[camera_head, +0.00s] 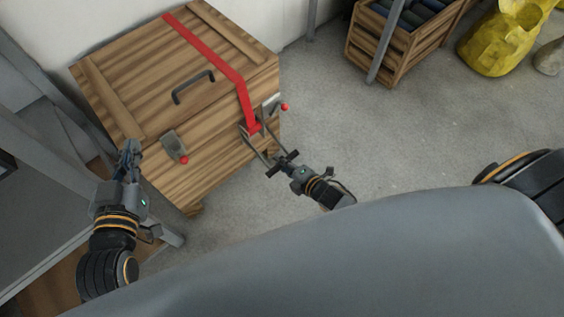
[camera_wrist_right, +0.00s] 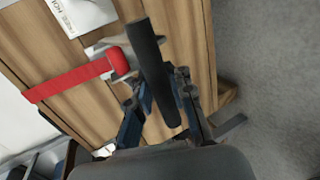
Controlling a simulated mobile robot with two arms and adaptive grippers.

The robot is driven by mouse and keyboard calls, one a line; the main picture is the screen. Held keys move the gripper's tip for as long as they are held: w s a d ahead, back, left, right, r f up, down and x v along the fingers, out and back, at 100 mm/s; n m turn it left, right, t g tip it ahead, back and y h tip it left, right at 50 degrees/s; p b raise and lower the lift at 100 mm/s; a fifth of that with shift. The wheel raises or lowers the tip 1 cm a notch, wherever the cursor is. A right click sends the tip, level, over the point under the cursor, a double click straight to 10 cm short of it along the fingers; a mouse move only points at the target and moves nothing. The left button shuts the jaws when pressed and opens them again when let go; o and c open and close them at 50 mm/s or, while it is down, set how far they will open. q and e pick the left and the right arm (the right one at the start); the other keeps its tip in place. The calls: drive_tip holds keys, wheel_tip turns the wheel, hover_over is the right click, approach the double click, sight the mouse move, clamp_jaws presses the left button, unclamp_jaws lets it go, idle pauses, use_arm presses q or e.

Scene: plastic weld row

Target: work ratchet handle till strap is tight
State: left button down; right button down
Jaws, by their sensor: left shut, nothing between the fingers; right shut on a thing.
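A red strap (camera_head: 212,53) runs over the wooden crate (camera_head: 140,75) and down its front to a metal ratchet (camera_head: 252,127). The ratchet's arms stick out from the crate front to a dark crossbar handle (camera_head: 288,159). My right gripper (camera_head: 290,166) is shut on this handle. In the right wrist view the dark bar (camera_wrist_right: 150,65) passes between the fingers (camera_wrist_right: 160,105), with the red strap (camera_wrist_right: 75,80) beside it. My left gripper (camera_head: 130,152) is shut and empty, left of the crate front. I cannot tell how tight the strap is.
Latches with red knobs sit on the crate front, one at left (camera_head: 174,146) and one near the strap. A black handle (camera_head: 194,86) is on the lid. A slatted crate (camera_head: 385,50) and a yellow sack (camera_head: 495,42) stand behind right. Floor (camera_head: 400,140) at right is clear.

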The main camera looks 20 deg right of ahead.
drive_tip(key=c, duration=1.2)
unclamp_jaws()
drive_tip(key=shift+s+d+f, duration=0.15)
drive_tip(key=shift+s+f, duration=0.05)
drive_tip(key=shift+s, duration=0.1)
drive_tip(key=shift+w, duration=0.1)
drive_tip(key=shift+w+r, duration=0.15)
drive_tip(key=shift+r, duration=0.05)
drive_tip(key=v, duration=1.2)
drive_tip(key=shift+f, duration=0.15)
